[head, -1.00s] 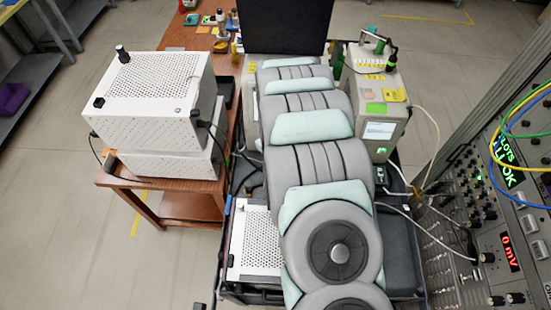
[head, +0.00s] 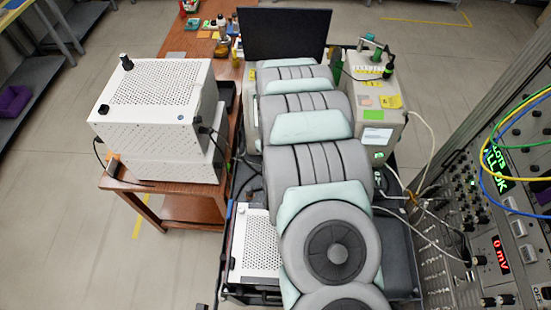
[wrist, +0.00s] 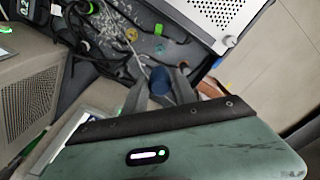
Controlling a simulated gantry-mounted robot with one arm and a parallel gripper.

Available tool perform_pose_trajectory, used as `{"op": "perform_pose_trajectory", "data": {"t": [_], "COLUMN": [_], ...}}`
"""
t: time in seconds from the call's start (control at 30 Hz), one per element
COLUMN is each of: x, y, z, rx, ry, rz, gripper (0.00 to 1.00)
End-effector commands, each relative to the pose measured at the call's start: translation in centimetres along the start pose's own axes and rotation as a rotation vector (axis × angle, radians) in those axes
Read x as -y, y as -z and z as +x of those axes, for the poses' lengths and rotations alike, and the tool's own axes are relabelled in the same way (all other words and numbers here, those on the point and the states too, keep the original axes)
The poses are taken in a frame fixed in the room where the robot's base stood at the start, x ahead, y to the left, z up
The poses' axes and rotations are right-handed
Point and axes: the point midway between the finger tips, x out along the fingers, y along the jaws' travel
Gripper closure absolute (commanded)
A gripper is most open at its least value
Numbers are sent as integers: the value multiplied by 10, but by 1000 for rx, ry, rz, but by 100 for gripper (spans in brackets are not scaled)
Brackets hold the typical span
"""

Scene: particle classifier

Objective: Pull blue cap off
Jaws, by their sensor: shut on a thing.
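In the wrist view, the blue cap (wrist: 160,82) shows as a small round blue piece between the two grey fingers of my gripper (wrist: 161,86). My gripper is shut on it. The part of my own wrist in front hides the lower ends of the fingers, and I cannot see what the cap sits on or whether it is attached. In the head view my own arm covers the middle, and neither my gripper nor the cap shows.
A white perforated box (head: 158,105) stands on a wooden table (head: 185,205) at the left. A beige instrument (head: 368,100) with cables stands right of my arm. A black panel (head: 287,35) stands behind. A rack (head: 480,215) with cables fills the right edge.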

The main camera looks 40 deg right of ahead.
Motion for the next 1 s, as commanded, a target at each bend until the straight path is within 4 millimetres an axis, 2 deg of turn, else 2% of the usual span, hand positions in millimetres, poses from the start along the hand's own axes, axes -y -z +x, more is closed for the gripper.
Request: {"op": "perform_pose_trajectory", "data": {"t": [0.2, 0.6, 0.9, 1.0], "x": [0, 0, 0, 0], "y": [0, 0, 0, 0], "z": [-13, -15, -42, -45], "rx": [0, 0, 0, 0], "ry": [0, 0, 0, 0], "rz": [0, 0, 0, 0], "gripper": [100, 100, 100, 100]}}
